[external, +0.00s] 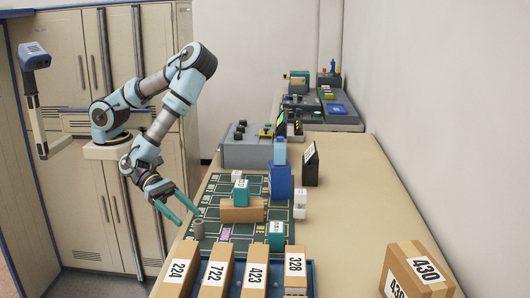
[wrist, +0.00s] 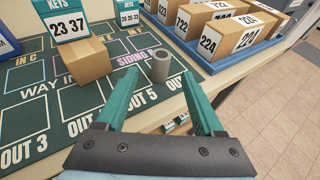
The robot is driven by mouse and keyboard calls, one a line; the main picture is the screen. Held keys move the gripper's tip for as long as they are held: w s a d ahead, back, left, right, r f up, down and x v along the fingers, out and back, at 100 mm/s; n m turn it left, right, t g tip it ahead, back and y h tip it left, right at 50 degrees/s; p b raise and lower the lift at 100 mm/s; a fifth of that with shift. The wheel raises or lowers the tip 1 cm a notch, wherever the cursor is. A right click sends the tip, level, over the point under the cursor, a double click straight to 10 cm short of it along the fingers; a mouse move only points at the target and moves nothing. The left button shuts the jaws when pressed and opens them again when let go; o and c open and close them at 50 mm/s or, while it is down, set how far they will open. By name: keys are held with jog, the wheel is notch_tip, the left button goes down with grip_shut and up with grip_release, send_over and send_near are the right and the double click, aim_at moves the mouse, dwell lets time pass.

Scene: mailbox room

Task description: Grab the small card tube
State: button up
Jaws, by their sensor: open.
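The small card tube (external: 198,229) is a short grey-brown cylinder standing upright on the dark green printed mat (external: 213,188), near the mat's left edge. In the wrist view the tube (wrist: 160,68) shows its hollow top and stands on the mat near the word SIDING. My gripper (external: 189,217) has two teal fingers, spread apart and empty, just to the left of the tube. In the wrist view the gripper (wrist: 159,74) points at the tube, which appears between the fingertips and a little beyond them. No contact is visible.
Numbered cartons (external: 215,272) stand in a blue tray (wrist: 208,63) close to the tube. A brown box (wrist: 82,62) and a teal KEYS box (external: 276,236) stand on the mat. The table edge lies close by the tube. A 430 carton (external: 418,272) stands at right.

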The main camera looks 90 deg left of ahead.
aim_at(199, 228)
jog(key=p+x, duration=0.2)
jog(key=x, duration=0.3)
jog(key=shift+w+d, duration=0.15)
jog(key=shift+w, duration=0.05)
jog(key=shift+w+d+f, duration=0.2)
jog(key=shift+w+f, duration=0.05)
jog(key=shift+w, duration=0.1)
grip_shut()
